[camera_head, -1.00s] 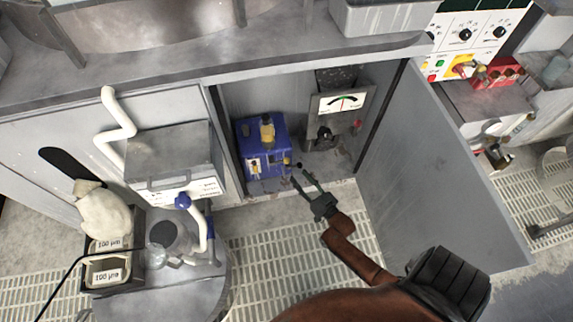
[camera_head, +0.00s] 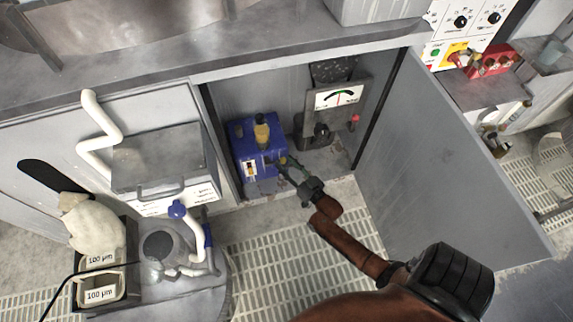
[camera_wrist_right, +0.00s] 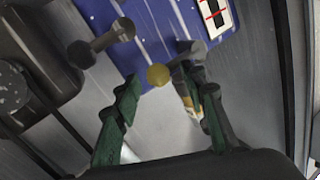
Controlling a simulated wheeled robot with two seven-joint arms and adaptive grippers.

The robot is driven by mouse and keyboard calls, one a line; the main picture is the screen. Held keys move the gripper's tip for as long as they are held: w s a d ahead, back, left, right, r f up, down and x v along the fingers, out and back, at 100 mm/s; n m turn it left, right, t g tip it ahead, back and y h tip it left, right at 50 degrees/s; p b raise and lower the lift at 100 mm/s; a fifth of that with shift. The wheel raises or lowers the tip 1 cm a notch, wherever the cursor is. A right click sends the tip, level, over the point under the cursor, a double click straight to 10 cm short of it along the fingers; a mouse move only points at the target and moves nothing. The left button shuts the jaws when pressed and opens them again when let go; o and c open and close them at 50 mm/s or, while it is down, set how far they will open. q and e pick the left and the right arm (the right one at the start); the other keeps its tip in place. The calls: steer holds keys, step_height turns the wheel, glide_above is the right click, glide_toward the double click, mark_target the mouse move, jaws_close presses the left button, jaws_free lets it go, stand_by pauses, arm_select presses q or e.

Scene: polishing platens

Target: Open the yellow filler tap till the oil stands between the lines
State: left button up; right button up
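The blue oil unit (camera_head: 243,142) stands in the open cabinet, with a yellow cylinder (camera_head: 262,133) on top. Its white sight gauge (camera_head: 250,169) is on the front; the right wrist view shows this gauge (camera_wrist_right: 215,12) with red lines and dark patches, cut off at the top edge. I cannot read the oil level surely. A round yellow knob (camera_wrist_right: 158,75), apparently the filler tap, sticks out from the blue face. My right gripper (camera_head: 284,165) is at the unit's front right corner. In the wrist view its green fingers (camera_wrist_right: 168,92) are apart, either side of the knob, without visible contact.
The cabinet door (camera_head: 450,165) hangs open on the right. A dark lever (camera_wrist_right: 105,40) lies close to the left finger in the wrist view. Grating floor (camera_head: 290,255) lies in front.

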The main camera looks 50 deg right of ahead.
jaws_close()
steer(key=shift+r, duration=0.1)
stand_by(0.4)
arm_select(q)
steer(key=s+a+r+g+y+p, duration=0.2)
steer(key=s+a+r+g+p, duration=0.3)
steer(key=s+a+r+p, duration=0.2)
steer(key=s+a+r, duration=0.1)
steer(key=s+r, duration=0.1)
steer(key=s, duration=0.1)
steer(key=shift+s, duration=0.15)
arm_select(e)
steer(key=r+n, duration=0.1)
steer(key=r+n+g, duration=0.1)
steer(key=r+n, duration=0.1)
steer(key=shift+w+a+n+g, duration=0.3)
steer(key=shift+n, duration=0.1)
